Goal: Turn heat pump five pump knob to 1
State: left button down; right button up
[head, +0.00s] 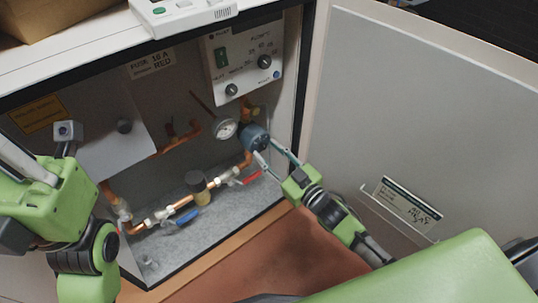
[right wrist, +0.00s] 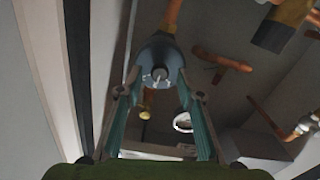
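The pump (head: 256,137) is a blue-grey round unit on the copper pipe at the right side of the open cabinet. In the right wrist view its round face (right wrist: 158,62) points at the camera, with a small bright knob part (right wrist: 160,74) at its centre. My right gripper (head: 265,148) has its teal fingers spread, one on each side of the pump face. In the right wrist view the fingertips (right wrist: 157,88) are at the face's edges; I cannot tell if they touch. Any number marks are unreadable.
A control panel (head: 243,55) with dials is above the pump, and a round gauge (head: 224,129) is beside it. Red (head: 250,178) and blue (head: 182,219) valve handles are below. The open cabinet door (head: 400,110) stands close on the right.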

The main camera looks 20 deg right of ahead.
jog(key=shift+w, duration=0.15)
grip_shut()
